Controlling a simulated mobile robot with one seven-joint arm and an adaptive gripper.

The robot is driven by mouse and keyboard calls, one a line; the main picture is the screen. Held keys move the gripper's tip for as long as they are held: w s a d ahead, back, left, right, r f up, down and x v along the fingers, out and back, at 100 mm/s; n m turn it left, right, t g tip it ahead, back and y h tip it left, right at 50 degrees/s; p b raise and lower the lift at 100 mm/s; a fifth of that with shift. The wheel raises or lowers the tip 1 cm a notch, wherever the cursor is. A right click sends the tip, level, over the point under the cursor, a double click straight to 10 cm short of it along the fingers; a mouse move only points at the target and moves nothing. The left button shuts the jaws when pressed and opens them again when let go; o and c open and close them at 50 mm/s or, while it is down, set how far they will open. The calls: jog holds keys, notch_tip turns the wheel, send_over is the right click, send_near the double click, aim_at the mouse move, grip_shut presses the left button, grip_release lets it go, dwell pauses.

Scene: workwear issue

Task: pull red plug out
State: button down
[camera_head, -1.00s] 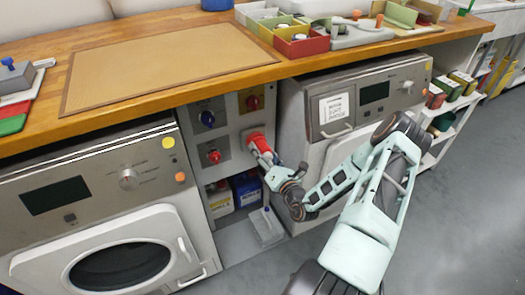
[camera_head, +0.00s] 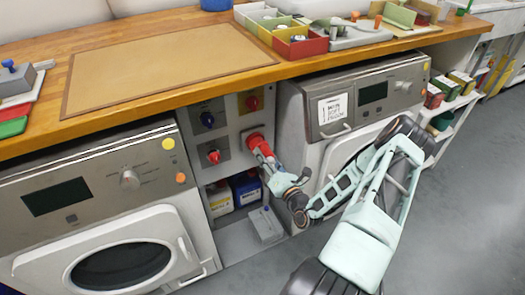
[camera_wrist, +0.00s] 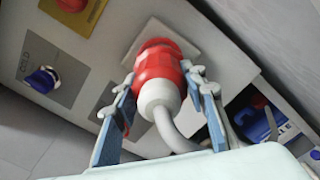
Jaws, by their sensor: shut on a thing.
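The red plug (camera_head: 256,141) is at a white square plate on the light panel between the two washing machines. In the wrist view the red plug (camera_wrist: 157,62) has a pale collar (camera_wrist: 158,95) and a grey cable curving down from it. My gripper (camera_wrist: 160,84) has one finger on each side of the plug and is shut on it. In the head view my gripper (camera_head: 268,160) reaches the plug from the lower right. Whether the plug is still fully seated cannot be told, as the joint is partly hidden.
The panel also carries a blue knob (camera_head: 207,119), a red knob (camera_head: 213,156) and a red button on yellow (camera_head: 253,102). Containers (camera_head: 246,187) and a grey block (camera_head: 266,224) sit below. The wooden counter (camera_head: 170,85) overhangs; washing machines flank the panel.

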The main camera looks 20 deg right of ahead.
aim_at(268, 155)
jog(key=shift+s, duration=1)
jog(key=c, duration=1.2)
grip_release()
notch_tip(268, 155, up, 10)
jog(key=shift+r, duration=0.1)
